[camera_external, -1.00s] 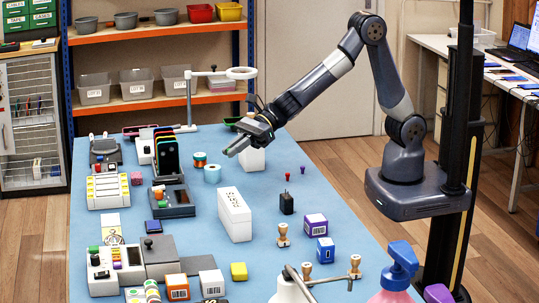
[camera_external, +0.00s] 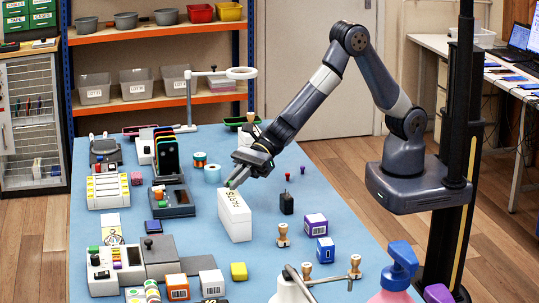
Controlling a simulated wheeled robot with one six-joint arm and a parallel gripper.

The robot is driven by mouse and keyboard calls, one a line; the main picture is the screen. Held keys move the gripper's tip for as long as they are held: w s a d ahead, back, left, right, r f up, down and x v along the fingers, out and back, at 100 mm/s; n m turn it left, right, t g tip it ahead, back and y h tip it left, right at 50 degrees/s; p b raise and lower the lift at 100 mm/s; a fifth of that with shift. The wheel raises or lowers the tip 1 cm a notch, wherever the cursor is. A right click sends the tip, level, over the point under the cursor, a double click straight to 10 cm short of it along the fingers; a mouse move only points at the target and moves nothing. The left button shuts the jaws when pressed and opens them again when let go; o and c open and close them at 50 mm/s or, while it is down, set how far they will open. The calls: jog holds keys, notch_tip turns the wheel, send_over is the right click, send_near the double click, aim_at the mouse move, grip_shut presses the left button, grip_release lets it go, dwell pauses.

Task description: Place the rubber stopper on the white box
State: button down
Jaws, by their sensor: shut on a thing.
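The white box (camera_external: 235,218) stands upright on the blue table, a tall narrow block with dark marks on its top. My gripper (camera_external: 237,180) is just above the far end of its top, angled down to the left. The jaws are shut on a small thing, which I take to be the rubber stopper. It is mostly hidden by the fingers, and a small greenish patch shows at their tips. I cannot tell whether it touches the box. A second white block (camera_external: 244,138) stands farther back, partly behind my arm.
Rolls of tape (camera_external: 212,173) stand left of the gripper. Bare table lies between the white box and the black block.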

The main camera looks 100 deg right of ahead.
jog(key=shift+f, duration=0.6)
jog(key=shift+f+b, duration=0.2)
jog(key=shift+b, duration=0.1)
jog(key=c, duration=1.5)
grip_release()
jog(key=shift+r, duration=0.1)
jog(key=shift+r+p, duration=0.2)
jog(key=shift+p, duration=0.15)
jog(key=b+v, duration=0.1)
jog(key=v, duration=1.1)
jog(key=shift+f+b, duration=0.2)
jog(key=shift+b, duration=0.15)
jog(key=shift+o, duration=0.5)
